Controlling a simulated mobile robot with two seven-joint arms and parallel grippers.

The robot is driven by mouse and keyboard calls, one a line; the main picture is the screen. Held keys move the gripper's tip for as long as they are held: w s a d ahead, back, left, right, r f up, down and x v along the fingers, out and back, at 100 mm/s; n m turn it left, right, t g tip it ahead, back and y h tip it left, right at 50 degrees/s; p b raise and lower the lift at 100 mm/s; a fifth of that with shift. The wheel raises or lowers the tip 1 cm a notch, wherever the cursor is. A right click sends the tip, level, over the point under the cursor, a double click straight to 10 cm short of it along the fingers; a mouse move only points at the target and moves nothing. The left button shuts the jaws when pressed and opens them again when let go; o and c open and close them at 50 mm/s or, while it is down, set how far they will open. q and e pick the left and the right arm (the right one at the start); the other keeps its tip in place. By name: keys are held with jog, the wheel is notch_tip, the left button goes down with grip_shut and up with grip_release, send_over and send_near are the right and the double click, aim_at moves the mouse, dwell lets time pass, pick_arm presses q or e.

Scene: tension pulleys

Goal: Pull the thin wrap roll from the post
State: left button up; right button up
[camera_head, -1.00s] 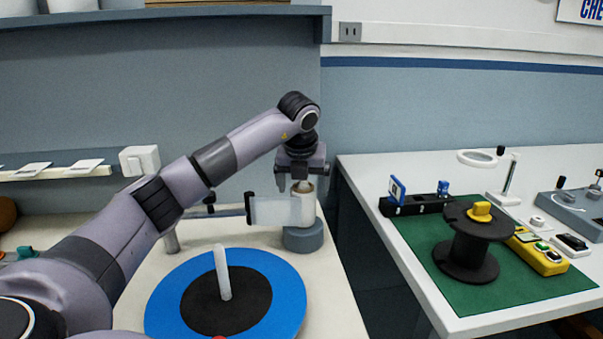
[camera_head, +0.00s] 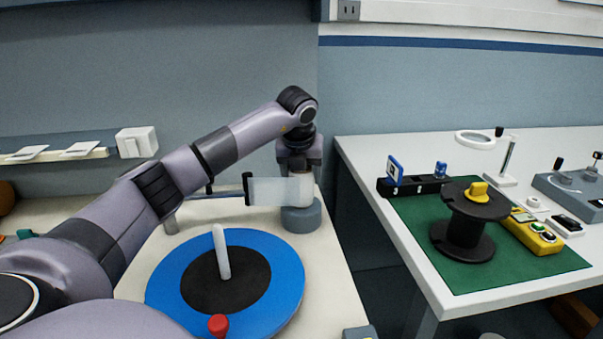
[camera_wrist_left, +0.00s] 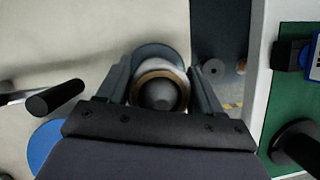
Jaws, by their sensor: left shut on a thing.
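The thin wrap roll (camera_head: 304,190) is a pale upright roll on a grey-blue round base (camera_head: 302,218) at the back right of the near table. A translucent film (camera_head: 270,191) runs from it leftward to a dark upright bar (camera_head: 248,189). My left gripper (camera_head: 299,172) points down from above and is shut on the roll's upper part, hiding its top in the head view. In the left wrist view the roll's brown-rimmed end (camera_wrist_left: 160,88) lies between the two fingers, with the dark round post end inside it. My right gripper is not in view.
A blue turntable (camera_head: 272,298) with a black centre and a white upright rod (camera_head: 221,252) lies in front. A red knob (camera_head: 218,325) is near its front. The right table holds a black spool (camera_head: 464,236) on a green mat (camera_head: 508,279). A gap separates the tables.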

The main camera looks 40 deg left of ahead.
pick_arm(q)
jog(key=shift+r+p, duration=1.85)
dwell(0.9)
jog(key=shift+r+p, duration=1.45)
jog(key=shift+r, duration=0.2)
jog(key=shift+r+p, duration=0.7)
jog(key=shift+r, duration=1.05)
jog(key=shift+r, duration=0.1)
jog(key=shift+r, duration=1.15)
